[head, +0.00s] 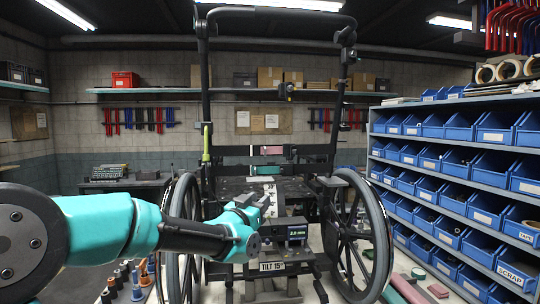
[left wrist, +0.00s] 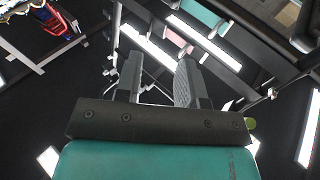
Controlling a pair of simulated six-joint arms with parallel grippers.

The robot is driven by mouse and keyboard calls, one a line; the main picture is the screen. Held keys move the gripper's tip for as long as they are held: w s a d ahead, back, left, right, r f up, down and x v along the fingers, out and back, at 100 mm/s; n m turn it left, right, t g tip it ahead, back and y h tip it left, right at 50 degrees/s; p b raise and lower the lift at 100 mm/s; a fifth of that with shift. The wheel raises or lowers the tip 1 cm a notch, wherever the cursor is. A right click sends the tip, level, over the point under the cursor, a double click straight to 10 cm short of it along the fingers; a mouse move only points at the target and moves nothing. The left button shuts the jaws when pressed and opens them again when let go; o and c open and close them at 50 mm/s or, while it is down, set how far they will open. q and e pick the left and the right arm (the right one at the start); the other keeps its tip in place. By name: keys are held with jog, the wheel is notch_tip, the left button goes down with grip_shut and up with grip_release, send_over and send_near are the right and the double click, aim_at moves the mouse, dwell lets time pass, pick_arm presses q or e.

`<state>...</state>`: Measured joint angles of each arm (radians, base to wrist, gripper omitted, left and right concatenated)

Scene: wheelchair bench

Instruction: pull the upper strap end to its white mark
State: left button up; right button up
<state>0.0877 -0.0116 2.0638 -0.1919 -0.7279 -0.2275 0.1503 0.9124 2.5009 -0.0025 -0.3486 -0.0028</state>
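The wheelchair frame (head: 205,80) stands upright in the middle of the head view. The dark upper strap (head: 235,151) crosses between its back posts, with a pink patch (head: 271,150) near its middle. A lower strap (head: 235,170) with a teal patch (head: 268,170) runs beneath it. The strap's free end and white mark are too small to make out. My left gripper (head: 256,200) is below and in front of the straps, apart from them. In the left wrist view its two fingers (left wrist: 160,80) are spread with nothing between them. My right gripper is not in view.
Large wheels (head: 358,235) flank the seat. A small device with a display (head: 297,233) and a "TILT 15°" label (head: 272,266) sit low in front. A rack of blue bins (head: 455,170) fills the right side. Small bottles (head: 120,278) stand at lower left.

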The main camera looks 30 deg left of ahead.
aim_at(263, 152)
pick_arm(q)
jog(key=s+a+r+n+t+y, duration=0.1)
jog(key=s+a+r+n+y, duration=0.1)
jog(key=s+a+r, duration=0.2)
jog(key=shift+s+r+t+y, duration=0.15)
jog(key=shift+r+t+y, duration=0.25)
jog(key=shift+r, duration=0.5)
jog(key=x, duration=1.7)
jog(key=shift+w+d+f, duration=0.1)
jog(key=shift+w, duration=0.15)
jog(key=shift+c, duration=0.5)
grip_shut()
